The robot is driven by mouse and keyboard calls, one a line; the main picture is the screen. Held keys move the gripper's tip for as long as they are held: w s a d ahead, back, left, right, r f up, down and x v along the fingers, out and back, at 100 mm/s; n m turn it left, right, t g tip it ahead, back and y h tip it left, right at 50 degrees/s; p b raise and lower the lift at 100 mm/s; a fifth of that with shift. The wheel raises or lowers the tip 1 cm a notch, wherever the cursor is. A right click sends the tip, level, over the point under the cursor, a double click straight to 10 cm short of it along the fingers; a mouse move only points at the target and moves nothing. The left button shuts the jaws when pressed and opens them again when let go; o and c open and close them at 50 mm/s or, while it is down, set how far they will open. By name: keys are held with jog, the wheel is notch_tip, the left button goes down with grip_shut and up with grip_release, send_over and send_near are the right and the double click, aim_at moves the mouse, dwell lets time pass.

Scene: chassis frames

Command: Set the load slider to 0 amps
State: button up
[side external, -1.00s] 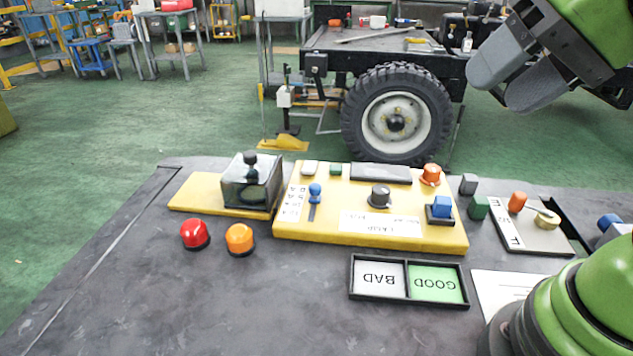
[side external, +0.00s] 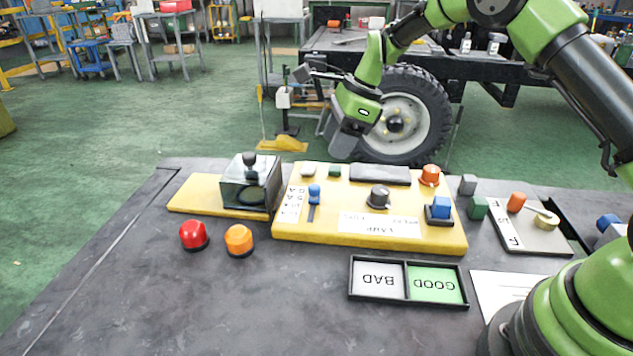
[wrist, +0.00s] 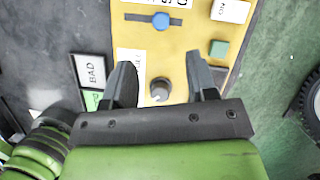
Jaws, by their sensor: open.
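The load slider is a blue knob (side external: 314,191) on a dark slot, beside a white scale label (side external: 293,203), at the left part of the yellow panel (side external: 345,234). My gripper (side external: 339,150) is open and empty above the panel's back edge. In the wrist view its two fingers (wrist: 161,85) frame the grey dial (wrist: 160,90), well short of the slider.
A clear-sided box with a black knob (side external: 250,182) stands left of the slider. A blue switch (side external: 440,207) and an orange button (side external: 430,174) are on the panel's right. Red (side external: 194,234) and orange (side external: 239,239) domes and a BAD/GOOD tray (side external: 408,301) lie in front.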

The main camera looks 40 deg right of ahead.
aim_at(315, 186)
jog(key=x, duration=1)
jog(key=shift+f, duration=0.1)
grip_shut()
